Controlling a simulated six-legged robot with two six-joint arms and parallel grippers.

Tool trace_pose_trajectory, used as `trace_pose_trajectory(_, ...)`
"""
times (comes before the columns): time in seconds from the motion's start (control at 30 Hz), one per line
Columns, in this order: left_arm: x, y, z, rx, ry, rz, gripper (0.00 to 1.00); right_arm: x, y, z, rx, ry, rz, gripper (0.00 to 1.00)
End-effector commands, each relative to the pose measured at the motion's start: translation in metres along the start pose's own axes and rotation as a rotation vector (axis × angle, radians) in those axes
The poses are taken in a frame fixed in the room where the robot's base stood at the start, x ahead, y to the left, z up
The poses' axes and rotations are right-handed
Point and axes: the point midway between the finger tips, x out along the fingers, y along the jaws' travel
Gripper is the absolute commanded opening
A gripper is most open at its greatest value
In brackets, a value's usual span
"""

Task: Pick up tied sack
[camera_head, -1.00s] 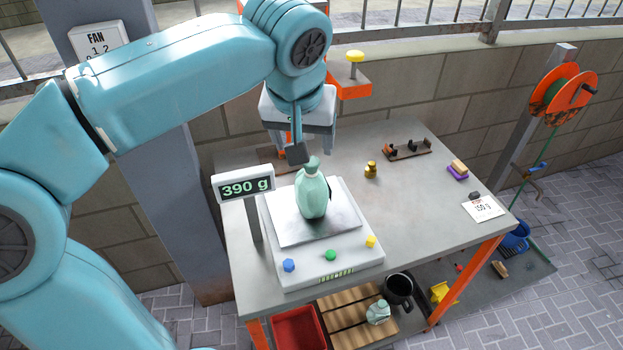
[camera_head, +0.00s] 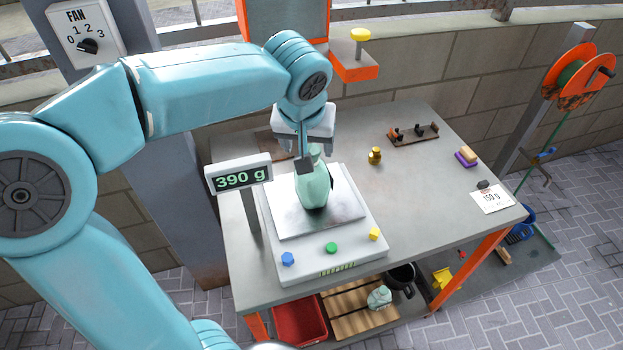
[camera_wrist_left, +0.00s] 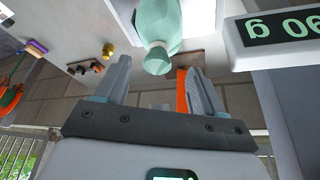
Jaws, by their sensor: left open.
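The tied sack (camera_head: 313,188) is pale green with a gathered neck and stands upright on the metal plate of the scale (camera_head: 283,222). The scale's display (camera_head: 241,178) reads 390 g. My left gripper (camera_head: 306,155) is just behind and above the sack's neck, partly covering it in the head view. In the left wrist view, the open fingers (camera_wrist_left: 155,85) are spread apart, with the sack (camera_wrist_left: 158,28) beyond and between their tips. Its knotted top points toward the gripper. I see no finger touching it. My right gripper is not in view.
The scale's display post stands left of the sack. Below are a red bin (camera_head: 299,322) and another sack (camera_head: 380,297).

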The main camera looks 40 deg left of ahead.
Motion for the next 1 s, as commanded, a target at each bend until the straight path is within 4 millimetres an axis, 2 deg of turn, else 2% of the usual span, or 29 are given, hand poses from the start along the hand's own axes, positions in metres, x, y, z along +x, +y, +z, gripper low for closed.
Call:
trace_pose_trajectory(0.13,0.013,0.001,0.0,0.001,-0.004,-0.002,0.69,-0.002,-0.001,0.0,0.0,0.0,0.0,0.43)
trace_pose_trajectory(0.4,0.053,0.001,-0.002,-0.001,-0.002,-0.001,0.69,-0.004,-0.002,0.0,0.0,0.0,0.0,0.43)
trace_pose_trajectory(0.67,0.056,0.001,-0.002,0.0,0.001,0.0,0.69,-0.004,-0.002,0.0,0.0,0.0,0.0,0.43)
trace_pose_trajectory(0.77,0.056,0.001,-0.002,0.0,0.001,0.0,0.4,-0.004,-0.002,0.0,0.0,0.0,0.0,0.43)
trace_pose_trajectory(0.8,0.056,0.001,-0.002,0.0,0.001,0.0,0.27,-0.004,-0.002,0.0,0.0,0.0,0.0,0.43)
trace_pose_trajectory(0.9,0.056,0.001,-0.002,0.0,0.001,0.0,0.0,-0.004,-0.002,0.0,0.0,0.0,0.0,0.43)
trace_pose_trajectory(1.0,0.056,0.001,-0.003,-0.001,0.003,0.001,0.0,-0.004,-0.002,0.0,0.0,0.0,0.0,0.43)
